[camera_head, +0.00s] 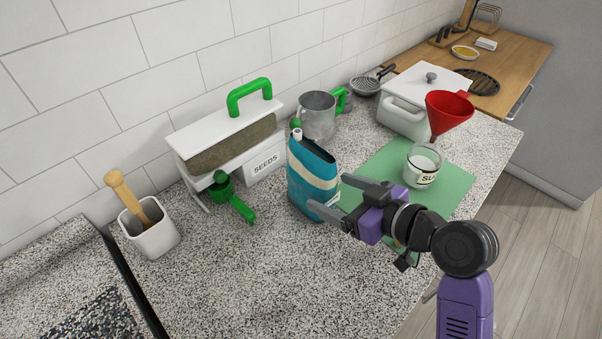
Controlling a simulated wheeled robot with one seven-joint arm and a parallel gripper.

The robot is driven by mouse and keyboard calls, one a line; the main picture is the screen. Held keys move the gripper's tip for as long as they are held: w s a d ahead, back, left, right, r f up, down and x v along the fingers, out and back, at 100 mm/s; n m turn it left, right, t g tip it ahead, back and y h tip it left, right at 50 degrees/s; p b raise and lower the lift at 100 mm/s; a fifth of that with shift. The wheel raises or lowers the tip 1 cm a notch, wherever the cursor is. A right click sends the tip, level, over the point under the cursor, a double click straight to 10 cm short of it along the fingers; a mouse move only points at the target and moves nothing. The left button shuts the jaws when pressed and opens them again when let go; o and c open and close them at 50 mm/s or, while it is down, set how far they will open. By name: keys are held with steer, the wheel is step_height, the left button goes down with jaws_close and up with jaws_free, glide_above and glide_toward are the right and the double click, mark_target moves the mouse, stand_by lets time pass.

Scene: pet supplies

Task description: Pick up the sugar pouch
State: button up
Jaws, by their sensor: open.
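The sugar pouch is most likely the teal pouch (310,181) with a cream band and a pale spout at its top left corner. It stands upright on the speckled counter in the head view. My gripper (328,191) is open, reaching in from the right at the pouch's lower right side. One finger is near its right edge and the other is in front of its lower part. I cannot tell whether either finger touches it. A glass jar (422,168) with a partly hidden label starting "SU" stands to the right on a green mat (456,181).
A red funnel (449,113) shows at the jar's top. A white pot (404,116), metal jug (318,115), SEEDS box (265,163) and green scoop (230,196) are behind or left of the pouch. A white mortar (150,236) stands left. The front counter is clear.

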mark_target(310, 179)
steer(key=x, duration=0.2)
steer(key=p+x, duration=0.1)
steer(key=x, duration=0.1)
steer(key=p+x, duration=0.1)
steer(key=x, duration=0.2)
steer(key=shift+w+r, duration=0.1)
steer(key=shift+r, duration=0.25)
steer(key=shift+w+a+f, duration=0.25)
steer(key=c, duration=1.4)
steer(key=shift+r, duration=0.15)
steer(key=shift+c, duration=1.1)
steer(key=shift+r, duration=0.1)
